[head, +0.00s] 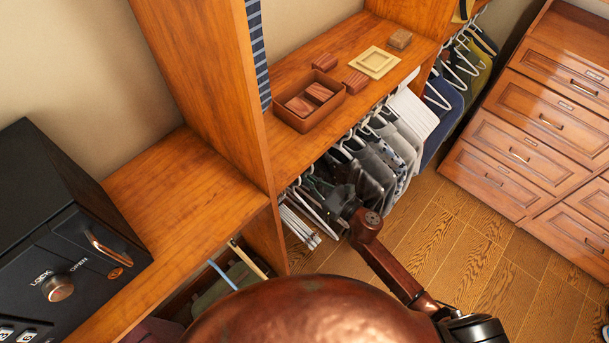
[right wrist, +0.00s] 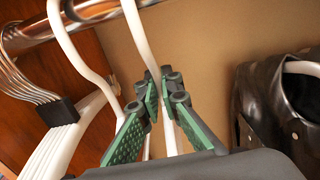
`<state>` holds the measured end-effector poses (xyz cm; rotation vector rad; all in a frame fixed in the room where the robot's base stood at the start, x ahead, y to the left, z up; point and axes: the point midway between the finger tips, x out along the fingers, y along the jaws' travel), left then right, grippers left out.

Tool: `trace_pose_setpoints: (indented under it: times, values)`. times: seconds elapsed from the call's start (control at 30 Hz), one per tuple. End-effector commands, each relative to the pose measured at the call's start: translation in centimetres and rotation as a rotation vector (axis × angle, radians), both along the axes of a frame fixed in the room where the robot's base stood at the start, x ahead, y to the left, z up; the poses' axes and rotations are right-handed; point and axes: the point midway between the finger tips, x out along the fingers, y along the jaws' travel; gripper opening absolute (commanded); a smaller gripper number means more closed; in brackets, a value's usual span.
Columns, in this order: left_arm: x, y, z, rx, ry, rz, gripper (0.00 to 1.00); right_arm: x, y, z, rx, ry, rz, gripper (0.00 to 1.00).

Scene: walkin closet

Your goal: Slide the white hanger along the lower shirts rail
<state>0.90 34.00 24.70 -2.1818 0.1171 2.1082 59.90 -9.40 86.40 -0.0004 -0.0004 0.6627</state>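The lower shirts rail shows in the right wrist view (right wrist: 100,12) as a shiny metal bar at the top left. A white hanger (right wrist: 140,40) hangs from it, its neck passing down between the green-padded fingertips of my right gripper (right wrist: 161,88). The fingertips close in on the neck from both sides, below the rail. In the head view my right gripper (head: 335,203) is among the hangers under the shelf edge, partly hidden by its arm. A white hanger (head: 312,208) shows just left of it. My left gripper is not in view.
Several stacked white hangers (head: 297,225) hang left of the gripper; their black clip (right wrist: 60,112) shows in the wrist view. Grey garments (head: 368,165) and a black leather garment (right wrist: 275,100) hang to the right. A wooden upright (head: 225,80) bounds the left. The shelf holds a tray (head: 309,122).

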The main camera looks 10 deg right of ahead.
Motion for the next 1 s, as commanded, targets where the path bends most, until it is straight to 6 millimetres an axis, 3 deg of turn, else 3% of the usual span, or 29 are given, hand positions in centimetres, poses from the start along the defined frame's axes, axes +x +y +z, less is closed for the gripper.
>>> trace_pose_setpoints:
  times: [0.27, 0.3, 0.6, 1.0]
  values:
    - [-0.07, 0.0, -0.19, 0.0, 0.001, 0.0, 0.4, 0.02, -0.01, -0.08, 0.001, -0.001, 0.0, 0.0]
    - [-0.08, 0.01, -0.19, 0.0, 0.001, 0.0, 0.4, 0.02, -0.01, -0.07, 0.001, -0.001, 0.0, 0.06]
    - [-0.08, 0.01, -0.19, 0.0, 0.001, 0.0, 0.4, 0.01, 0.0, -0.09, 0.0, 0.0, 0.0, 0.25]
    - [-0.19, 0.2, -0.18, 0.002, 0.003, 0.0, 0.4, -0.96, -0.85, -0.23, 0.0, 0.002, -0.002, 0.25]
